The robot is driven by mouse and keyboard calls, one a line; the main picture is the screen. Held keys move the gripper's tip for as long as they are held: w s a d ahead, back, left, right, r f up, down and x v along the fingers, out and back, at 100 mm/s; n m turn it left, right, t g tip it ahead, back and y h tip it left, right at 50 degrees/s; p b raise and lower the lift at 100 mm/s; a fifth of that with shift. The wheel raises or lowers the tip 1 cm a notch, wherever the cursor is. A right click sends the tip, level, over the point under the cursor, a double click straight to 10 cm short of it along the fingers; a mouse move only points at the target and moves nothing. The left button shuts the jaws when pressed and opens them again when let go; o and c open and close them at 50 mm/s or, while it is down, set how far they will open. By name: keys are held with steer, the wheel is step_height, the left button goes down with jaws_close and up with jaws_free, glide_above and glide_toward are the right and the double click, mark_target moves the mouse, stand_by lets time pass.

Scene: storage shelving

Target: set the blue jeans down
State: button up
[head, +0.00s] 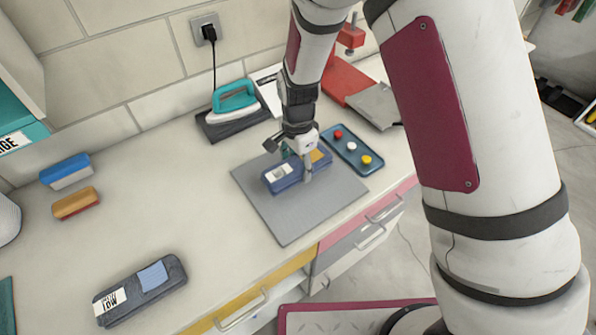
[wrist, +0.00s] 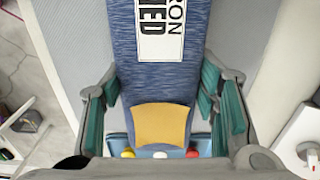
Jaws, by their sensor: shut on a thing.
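The folded blue jeans (head: 287,184) carry a white label and a yellow patch. They are at the upper part of a grey mat (head: 290,222) on the counter. My gripper (head: 297,164) reaches down from above and is shut on their sides. In the wrist view the jeans (wrist: 160,85) lie between the green-padded fingers of my gripper (wrist: 160,100). The label is partly cut off there. I cannot tell whether the jeans touch the mat or hang just above it.
A blue tray (head: 345,154) with red, white and yellow pieces is right of the jeans. A teal iron (head: 235,98) stands behind. Another folded denim item (head: 143,293) lies at the front left. The middle counter is clear.

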mark_target(298, 173)
steer(key=shift+s+f, duration=0.15)
steer(key=shift+f, duration=1.25)
steer(key=shift+f, duration=0.1)
steer(key=o, duration=1.5)
